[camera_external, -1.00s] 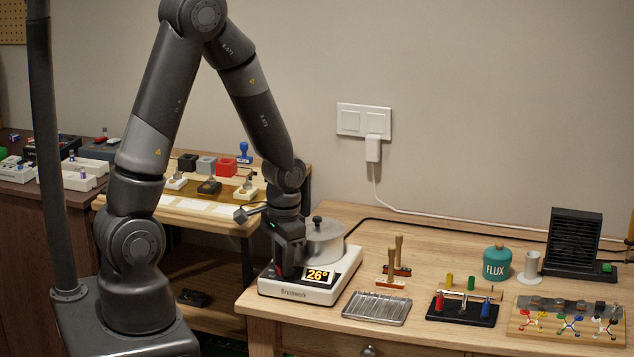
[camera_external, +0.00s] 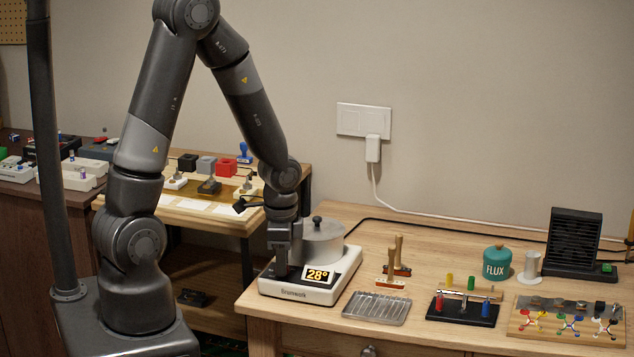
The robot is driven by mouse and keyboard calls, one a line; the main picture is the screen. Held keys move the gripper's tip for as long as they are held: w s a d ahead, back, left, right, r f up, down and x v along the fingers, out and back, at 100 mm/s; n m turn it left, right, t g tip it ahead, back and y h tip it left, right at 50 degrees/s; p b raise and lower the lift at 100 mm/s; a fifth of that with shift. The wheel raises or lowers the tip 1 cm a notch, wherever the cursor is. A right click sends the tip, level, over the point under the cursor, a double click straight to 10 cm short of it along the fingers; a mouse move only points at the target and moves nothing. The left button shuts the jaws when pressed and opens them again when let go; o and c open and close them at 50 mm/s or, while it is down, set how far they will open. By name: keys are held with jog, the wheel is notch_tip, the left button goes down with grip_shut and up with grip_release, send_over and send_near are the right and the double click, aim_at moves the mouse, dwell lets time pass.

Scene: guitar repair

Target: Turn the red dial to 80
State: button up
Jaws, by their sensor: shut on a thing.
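A white hot plate (camera_external: 323,294) stands at the front left of the wooden workbench. Its display (camera_external: 318,275) reads 28°. A metal pot (camera_external: 324,243) with a lid and black knob sits on top of it. My gripper (camera_external: 281,272) points down at the front left of the hot plate, left of the display. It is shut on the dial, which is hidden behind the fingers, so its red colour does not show.
A metal tray (camera_external: 376,308) lies right of the hot plate. Wooden-handled brushes (camera_external: 394,270), a black tool holder (camera_external: 462,310), a teal flux jar (camera_external: 497,262) and a black fan unit (camera_external: 573,249) stand further right. A power cord runs along the back.

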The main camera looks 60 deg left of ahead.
dwell(0.4)
jog(key=o, duration=1)
jog(key=shift+r, duration=0.15)
jog(key=r, duration=1)
jog(key=shift+s+d+r, duration=0.15)
jog(key=shift+d+r, duration=0.1)
jog(key=shift+d, duration=0.05)
jog(key=s+d+r+n+t, duration=0.1)
jog(key=s+d+r+n, duration=0.1)
jog(key=r, duration=0.3)
jog(key=s+d+r+n+t, duration=0.2)
jog(key=s+d+r, duration=0.1)
jog(key=r, duration=0.3)
jog(key=s+d+r+n+t, duration=0.1)
jog(key=s+d+r+t, duration=0.1)
jog(key=s+r, duration=0.3)
jog(key=shift+d+r+n+h, duration=0.3)
jog(key=shift+r+n, duration=0.1)
jog(key=shift+r, duration=0.25)
